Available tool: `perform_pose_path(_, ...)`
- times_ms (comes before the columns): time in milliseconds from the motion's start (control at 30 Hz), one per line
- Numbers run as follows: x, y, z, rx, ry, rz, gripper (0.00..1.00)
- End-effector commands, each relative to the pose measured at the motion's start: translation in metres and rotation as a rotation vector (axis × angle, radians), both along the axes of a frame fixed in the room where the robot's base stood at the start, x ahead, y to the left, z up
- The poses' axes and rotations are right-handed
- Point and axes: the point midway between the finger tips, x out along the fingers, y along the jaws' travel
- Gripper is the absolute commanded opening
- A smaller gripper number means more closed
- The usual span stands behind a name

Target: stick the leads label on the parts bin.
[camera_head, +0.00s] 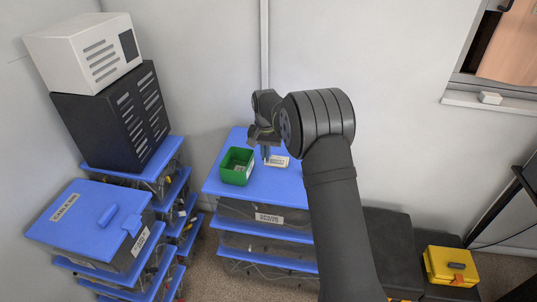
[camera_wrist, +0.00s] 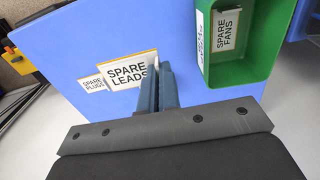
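The leads label, a white card reading "SPARE LEADS" (camera_wrist: 128,70), is at the fingers of my gripper (camera_wrist: 158,88) in the wrist view. Its right edge runs between the two nearly closed fingers, and it looks raised above the blue top. A smaller-looking "SPARE PLUGS" label (camera_wrist: 92,82) lies behind it, partly covered. The green open bin (camera_head: 227,175), likely the parts bin, stands on the blue top left of my gripper (camera_head: 266,154) in the head view. In the wrist view the bin (camera_wrist: 262,45) is right of the fingers, apart from them. A "SPARE FANS" label (camera_wrist: 225,30) shows inside it.
The blue top (camera_head: 290,190) of the drawer stack is otherwise clear. A white label (camera_head: 279,161) shows beside my gripper. Another blue-lidded stack (camera_head: 75,230) and a black case (camera_head: 115,115) stand left. A yellow box (camera_head: 450,266) sits at lower right. The wall is close behind.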

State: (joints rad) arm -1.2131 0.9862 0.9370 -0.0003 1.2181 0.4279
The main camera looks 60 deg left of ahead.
Motion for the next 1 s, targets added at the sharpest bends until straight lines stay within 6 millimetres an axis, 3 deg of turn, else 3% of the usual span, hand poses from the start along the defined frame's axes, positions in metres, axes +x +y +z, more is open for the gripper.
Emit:
perform_pose_path(167, 0.0, 0.0, -0.01, -0.002, 0.001, 0.0, 0.0)
perform_pose_path(700, 0.0, -0.001, -0.072, -0.003, 0.001, 0.0, 0.0)
perform_pose_path(1000, 0.0, 0.0, -0.091, -0.001, 0.0, 0.0, 0.0)
